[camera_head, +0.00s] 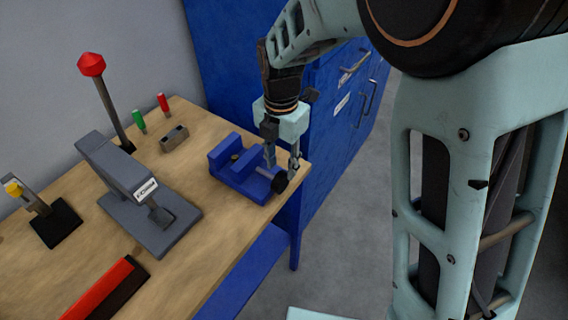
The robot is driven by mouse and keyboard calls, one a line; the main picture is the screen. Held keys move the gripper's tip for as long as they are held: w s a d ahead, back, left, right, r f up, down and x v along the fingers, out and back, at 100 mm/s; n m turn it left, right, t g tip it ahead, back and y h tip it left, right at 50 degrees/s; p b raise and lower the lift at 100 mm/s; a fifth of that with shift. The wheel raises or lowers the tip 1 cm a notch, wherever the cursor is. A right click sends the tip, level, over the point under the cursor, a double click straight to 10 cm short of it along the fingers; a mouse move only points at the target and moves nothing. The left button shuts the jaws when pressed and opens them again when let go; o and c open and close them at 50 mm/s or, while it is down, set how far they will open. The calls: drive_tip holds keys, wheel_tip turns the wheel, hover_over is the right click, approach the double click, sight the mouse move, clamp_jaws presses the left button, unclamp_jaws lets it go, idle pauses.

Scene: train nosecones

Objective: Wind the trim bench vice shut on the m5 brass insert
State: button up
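The blue bench vice (228,172) stands at the right end of the wooden bench, with a gap between its jaws. A small brass-coloured piece (235,157), which looks like the m5 insert, sits in that gap. The vice's round black knob (279,182) is on its right side, near the bench edge. My gripper (282,171) points down at the knob. Its two fingers are apart, with their tips close by the knob. I cannot tell whether they touch or clamp it.
A grey lever press (145,200) with a red-knobbed lever stands to the left. A small metal block (174,139) and green (138,121) and red (163,102) upright items stand behind the vice. A red-and-black bar (105,289) lies in front. Blue cabinets (340,100) stand beyond the bench.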

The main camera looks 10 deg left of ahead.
sight(282, 174)
wheel_tip(282, 174, down, 6)
drive_tip(key=shift+c, duration=0.5)
clamp_jaws()
